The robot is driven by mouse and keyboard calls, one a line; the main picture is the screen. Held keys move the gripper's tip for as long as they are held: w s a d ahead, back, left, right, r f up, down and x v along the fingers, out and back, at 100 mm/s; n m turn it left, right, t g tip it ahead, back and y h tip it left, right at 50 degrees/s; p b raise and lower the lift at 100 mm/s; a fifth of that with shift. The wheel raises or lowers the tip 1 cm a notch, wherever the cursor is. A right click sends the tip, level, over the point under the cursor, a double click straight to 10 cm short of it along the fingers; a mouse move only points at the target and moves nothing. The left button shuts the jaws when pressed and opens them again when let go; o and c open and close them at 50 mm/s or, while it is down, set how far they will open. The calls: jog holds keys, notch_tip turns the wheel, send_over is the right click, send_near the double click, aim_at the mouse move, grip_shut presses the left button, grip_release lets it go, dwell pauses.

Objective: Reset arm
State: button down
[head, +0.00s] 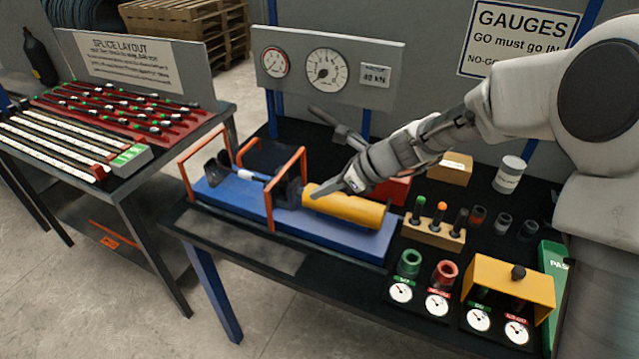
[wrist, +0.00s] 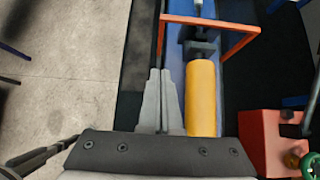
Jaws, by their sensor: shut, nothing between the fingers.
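My gripper (head: 350,186) is shut and empty, its fingers pressed together. In the head view its tip shows in front of or above the yellow cylinder of the blue-based test rig; I cannot tell whether they touch. In the wrist view my gripper (wrist: 160,73) points up the picture, just left of the yellow cylinder (wrist: 202,98). My arm reaches in from the right over the bench.
The rig has a blue base (head: 235,200) and orange frames (head: 272,190). Right of it stand a peg block (head: 433,232), ring gauges with dials (head: 408,263) and a yellow box (head: 510,287). A gauge panel (head: 330,70) stands behind. A rebar table (head: 110,130) is at left.

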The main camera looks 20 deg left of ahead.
jog(key=s+d+r+n+t+h, duration=0.15)
jog(key=s+d+r+n, duration=0.3)
jog(key=d, duration=0.45)
jog(key=s+d+r+n+t+h, duration=0.1)
jog(key=s+d+r+n+h, duration=0.2)
jog(key=d+r+n, duration=0.45)
jog(key=s+d+n+t+h, duration=0.1)
jog(key=s+d+n+h, duration=0.1)
jog(key=s+d, duration=0.4)
jog(key=s+d+n+t+h, duration=0.1)
jog(key=s+d+n, duration=0.3)
jog(key=d, duration=0.9)
jog(key=shift+s+r+t+h, duration=0.4)
jog(key=shift+s+h, duration=0.35)
jog(key=shift+s, duration=0.35)
jog(key=c, duration=1.5)
grip_release()
jog(key=shift+a, duration=0.1)
jog(key=shift+c, duration=0.2)
